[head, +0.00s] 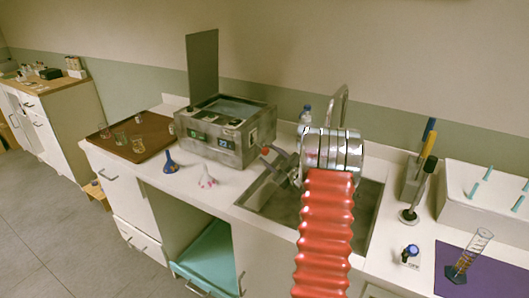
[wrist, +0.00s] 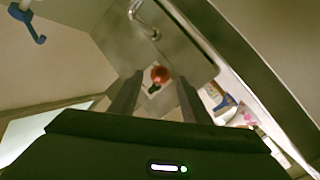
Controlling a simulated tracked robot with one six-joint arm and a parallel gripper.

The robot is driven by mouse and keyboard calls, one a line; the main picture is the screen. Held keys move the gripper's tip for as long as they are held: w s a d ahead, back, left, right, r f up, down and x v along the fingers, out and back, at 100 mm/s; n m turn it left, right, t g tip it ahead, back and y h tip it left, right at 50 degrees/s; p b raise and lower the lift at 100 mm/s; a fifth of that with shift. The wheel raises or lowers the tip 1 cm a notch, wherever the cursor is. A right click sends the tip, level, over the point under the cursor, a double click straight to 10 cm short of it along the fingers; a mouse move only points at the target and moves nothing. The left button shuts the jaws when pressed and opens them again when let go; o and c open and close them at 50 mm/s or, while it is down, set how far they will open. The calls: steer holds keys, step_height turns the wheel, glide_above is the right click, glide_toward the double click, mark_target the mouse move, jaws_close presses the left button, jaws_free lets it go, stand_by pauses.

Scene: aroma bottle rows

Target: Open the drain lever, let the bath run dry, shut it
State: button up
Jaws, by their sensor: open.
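The water bath (head: 222,132) is a speckled grey box on the counter. Its lid (head: 202,62) stands upright and water shows inside. Small dark panels and a green-marked button are on its front. A small red knob (head: 265,150), which looks like the drain lever's end, shows by the bath's lower right corner; a red knob (wrist: 160,73) with a dark stem also shows in the wrist view. My gripper (head: 279,161) is open and empty, with its fingers reaching towards the knob. In the wrist view, the knob appears between the fingertips. I cannot tell the lever's position.
A sink (head: 375,200) lies under my arm, with a tap (head: 340,104) behind it. A blue funnel (head: 170,163) and a pink-and-white item (head: 207,181) stand before the bath. A brown tray (head: 113,138) with glasses is left. A cylinder (head: 470,255) stands on the purple mat (head: 505,272).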

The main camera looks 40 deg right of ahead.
mark_target(267, 153)
steer(key=shift+w+d, duration=0.2)
steer(key=shift+w, duration=0.85)
steer(key=shift+w+d, duration=0.15)
steer(key=shift+w, duration=0.85)
jaws_close()
steer(key=shift+a+f, duration=0.1)
